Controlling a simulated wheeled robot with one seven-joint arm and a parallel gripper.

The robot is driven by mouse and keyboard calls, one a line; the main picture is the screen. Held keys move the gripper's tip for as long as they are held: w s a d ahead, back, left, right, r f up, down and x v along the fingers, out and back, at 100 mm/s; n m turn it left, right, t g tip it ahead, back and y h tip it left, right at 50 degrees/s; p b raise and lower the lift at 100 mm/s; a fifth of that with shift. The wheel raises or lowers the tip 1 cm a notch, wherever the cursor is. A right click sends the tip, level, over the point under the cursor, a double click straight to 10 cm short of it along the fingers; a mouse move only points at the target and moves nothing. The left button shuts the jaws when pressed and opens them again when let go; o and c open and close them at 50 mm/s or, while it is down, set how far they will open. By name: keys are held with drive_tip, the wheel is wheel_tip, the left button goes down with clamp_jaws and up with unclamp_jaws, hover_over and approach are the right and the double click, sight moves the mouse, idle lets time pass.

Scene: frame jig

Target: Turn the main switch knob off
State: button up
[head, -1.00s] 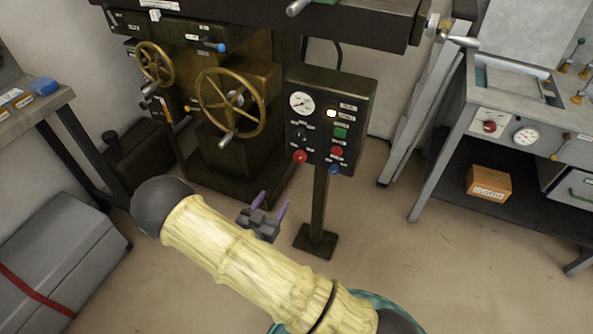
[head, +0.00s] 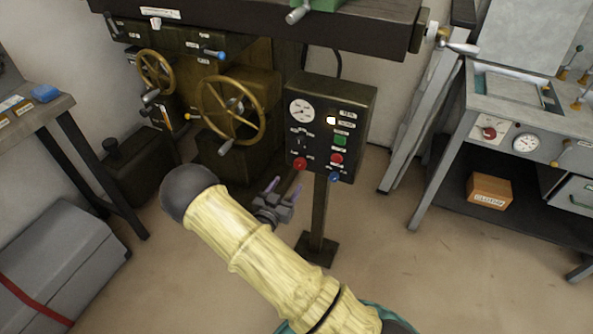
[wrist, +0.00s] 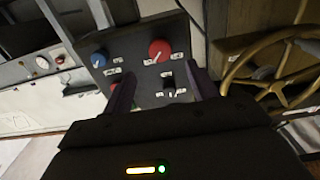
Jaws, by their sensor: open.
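The dark control panel (head: 318,155) stands on a post. A red knob (head: 299,163) sits at its lower left, with a black switch (head: 302,143) above it. In the wrist view the red knob (wrist: 160,50) shows a pale mark, and the black switch (wrist: 168,82) appears between the fingers. The labels are too small to tell which control is the main switch. My gripper (head: 284,187) is open and empty, below and in front of the panel. Its purple fingers (wrist: 163,95) point toward the panel, apparently apart from it.
A blue knob (head: 334,177), red button (head: 336,158) and green button (head: 341,140) share the panel. A brass handwheel (head: 204,98) stands close left. At right, a bench has another red knob (head: 488,133) on a pale plate. The floor (head: 400,270) before the panel is clear.

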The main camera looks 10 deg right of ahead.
sight(299, 166)
drive_tip(key=x, duration=0.8)
drive_tip(key=shift+w+d, duration=0.15)
drive_tip(key=shift+w, duration=0.1)
drive_tip(key=shift+s+a, duration=0.15)
drive_tip(key=shift+a, duration=0.05)
drive_tip(key=shift+s+d, duration=0.1)
drive_tip(key=shift+d, duration=0.1)
drive_tip(key=c, duration=1)
